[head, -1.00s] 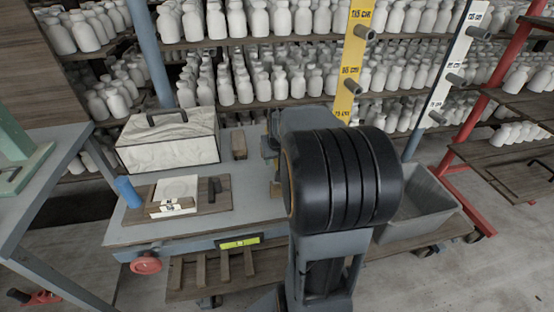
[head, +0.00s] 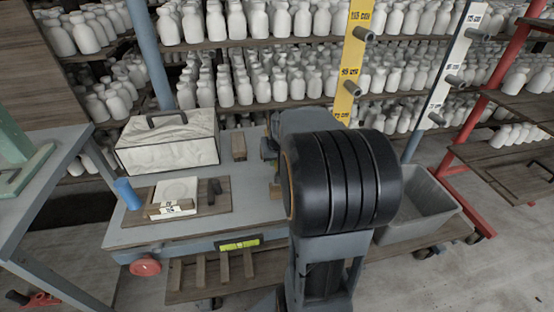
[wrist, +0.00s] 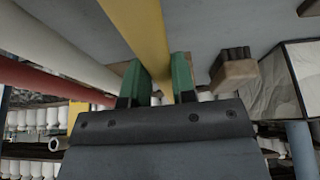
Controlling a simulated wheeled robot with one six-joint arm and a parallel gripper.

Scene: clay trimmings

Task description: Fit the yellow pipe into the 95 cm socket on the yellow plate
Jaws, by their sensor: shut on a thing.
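My gripper (wrist: 157,80) has green fingers, shut on the yellow pipe (wrist: 143,28) in the wrist view. The pipe runs from between the fingers to the top edge; its ends cannot be made out. The head view hides the fingers and pipe behind my arm. The yellow plate (head: 357,50) stands upright at upper right of centre in the head view, with dark sockets beside printed labels. The 95 cm socket (head: 352,88) sits at the middle label, below the top socket (head: 363,34). The plate's lower part is hidden behind my arm.
A white plate (head: 460,60) with similar sockets stands right of the yellow one. A grey bin (head: 425,205) is below. The grey bench (head: 140,225) holds a white case (head: 168,142) and a wooden board. White pipe (wrist: 60,45) and red pipe (wrist: 45,78) lie left of my fingers.

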